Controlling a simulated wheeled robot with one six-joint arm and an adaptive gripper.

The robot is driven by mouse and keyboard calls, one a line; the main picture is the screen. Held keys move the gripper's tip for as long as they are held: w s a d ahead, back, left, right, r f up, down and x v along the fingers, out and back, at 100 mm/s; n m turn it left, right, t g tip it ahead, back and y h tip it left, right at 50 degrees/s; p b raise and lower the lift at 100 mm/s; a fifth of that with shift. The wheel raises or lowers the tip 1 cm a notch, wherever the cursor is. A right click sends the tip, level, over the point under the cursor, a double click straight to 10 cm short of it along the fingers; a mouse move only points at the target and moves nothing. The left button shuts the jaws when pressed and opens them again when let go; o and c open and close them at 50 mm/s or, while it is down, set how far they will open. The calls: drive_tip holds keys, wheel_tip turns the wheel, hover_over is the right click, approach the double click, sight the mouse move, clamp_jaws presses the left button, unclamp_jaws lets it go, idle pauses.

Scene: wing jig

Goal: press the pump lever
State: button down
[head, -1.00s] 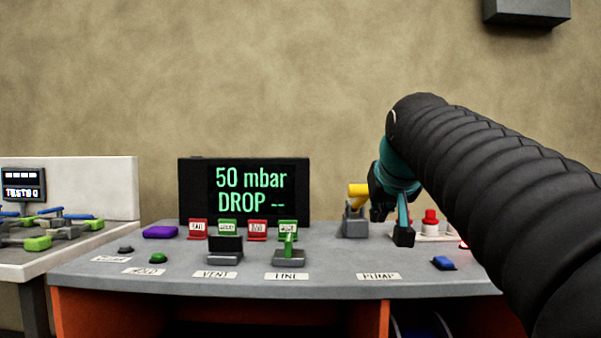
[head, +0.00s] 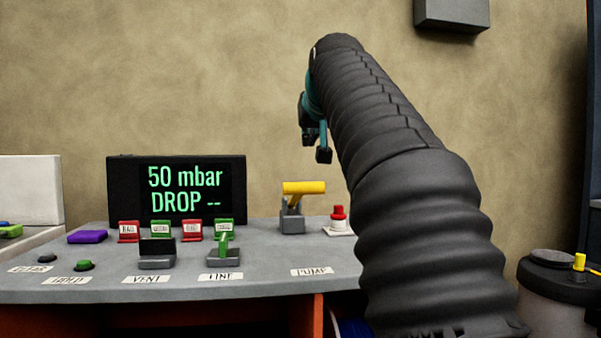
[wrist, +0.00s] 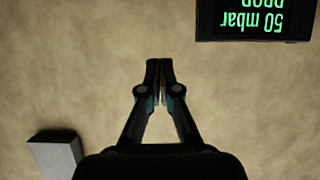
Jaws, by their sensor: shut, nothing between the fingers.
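The pump lever (head: 304,188) has a yellow handle on a grey base (head: 292,223), behind the PUMP label (head: 312,271) on the grey bench. Its handle stands raised, roughly level. My gripper (head: 324,154) is above the lever and slightly to its right in the head view, apart from it. In the wrist view my gripper (wrist: 159,92) has its fingertips together with nothing between them, in front of the bare wall. The lever does not show in the wrist view.
A black display (head: 176,190) reads 50 mbar, DROP --. The VENT switch (head: 157,252) and LINE switch (head: 224,250) stand left of the lever, a red button (head: 338,218) to its right. A grey wall box (head: 452,14) is upper right. Free air surrounds my gripper.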

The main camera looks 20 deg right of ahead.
drive_tip(key=shift+w+f, duration=0.1)
hover_over(303, 186)
wheel_tip(303, 186, down, 4)
drive_tip(key=shift+w+f, duration=0.1)
drive_tip(key=shift+w, duration=0.05)
wheel_tip(303, 186, down, 2)
drive_tip(key=shift+f+b, duration=0.1)
drive_tip(key=shift+b, duration=0.35)
drive_tip(key=shift+s+a+f, duration=0.1)
drive_tip(key=shift+s+f, duration=0.15)
drive_tip(key=shift+f, duration=0.6)
drive_tip(key=shift+b, duration=0.3)
